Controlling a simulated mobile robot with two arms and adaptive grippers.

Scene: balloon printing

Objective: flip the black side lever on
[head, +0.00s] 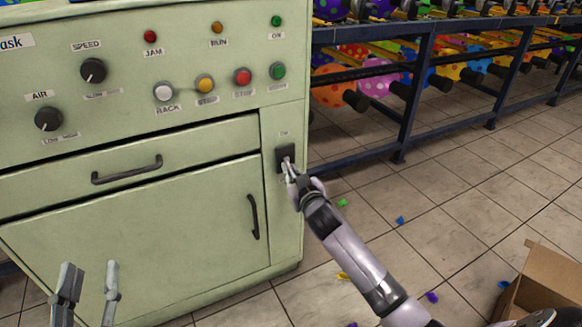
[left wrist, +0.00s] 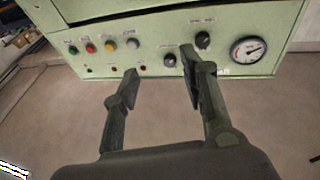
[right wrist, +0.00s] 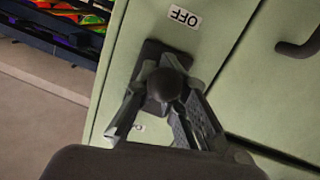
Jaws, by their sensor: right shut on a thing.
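The black side lever (head: 281,153) sits on a dark square plate on the narrow right-hand panel of the green machine (head: 150,225). A small label is above it in the head view. In the right wrist view its round black knob (right wrist: 163,85) lies between the fingers, and an upside-down OFF label (right wrist: 184,16) shows nearby. My right gripper (head: 289,167) is shut on the lever, with its fingers on both sides of the knob. My left gripper (head: 90,268) is open and empty in front of the lower cabinet door.
A long drawer handle (head: 127,170) and a door handle (head: 253,217) stick out left of the lever. Knobs and coloured buttons (head: 242,77) are above. A blue rack (head: 408,110) with balloons stands behind at right. A cardboard box (head: 548,275) is at lower right.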

